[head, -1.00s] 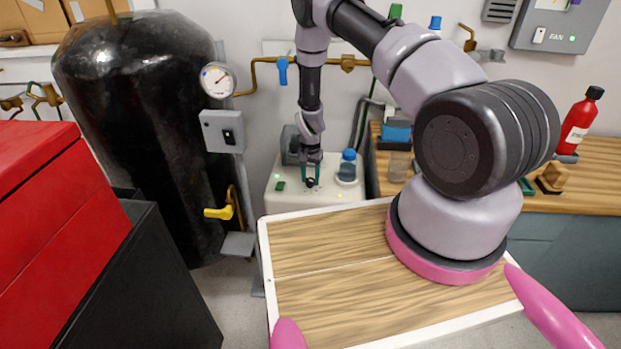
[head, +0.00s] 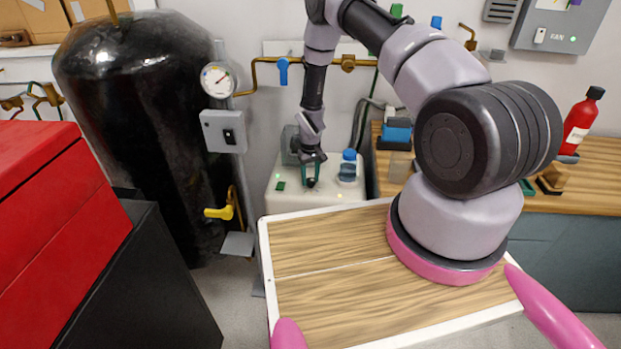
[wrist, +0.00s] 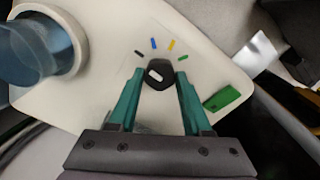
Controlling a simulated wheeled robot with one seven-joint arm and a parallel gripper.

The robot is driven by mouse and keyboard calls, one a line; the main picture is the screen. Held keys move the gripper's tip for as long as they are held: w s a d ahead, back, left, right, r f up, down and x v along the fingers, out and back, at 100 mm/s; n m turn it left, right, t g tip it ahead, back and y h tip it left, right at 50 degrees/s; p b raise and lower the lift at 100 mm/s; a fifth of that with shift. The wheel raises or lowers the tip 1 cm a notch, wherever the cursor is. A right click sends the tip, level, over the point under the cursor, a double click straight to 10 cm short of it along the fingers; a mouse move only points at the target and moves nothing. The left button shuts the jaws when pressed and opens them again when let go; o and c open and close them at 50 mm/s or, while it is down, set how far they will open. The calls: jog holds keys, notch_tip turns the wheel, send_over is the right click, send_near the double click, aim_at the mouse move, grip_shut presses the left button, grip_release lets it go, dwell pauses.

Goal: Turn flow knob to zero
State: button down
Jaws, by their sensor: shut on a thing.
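The flow knob (wrist: 159,76) is a small black knob with a white mark on top, on the pale top of a low unit. In the head view, my gripper (head: 312,172) points down at the unit, and the knob (head: 311,183) shows small and dark below the fingers.
A blue-capped bottle (head: 348,167) stands in a round holder close right of my gripper. A green piece (wrist: 222,97) lies on the unit's top (wrist: 100,97) near the fingers. A black tank (head: 140,130), with a gauge (head: 217,80) beside it, stands at left.

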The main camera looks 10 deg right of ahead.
aim_at(310, 180)
jog(key=shift+n, duration=0.5)
jog(key=shift+c, duration=1.7)
grip_release()
notch_tip(310, 180, up, 11)
jog(key=shift+f, duration=0.1)
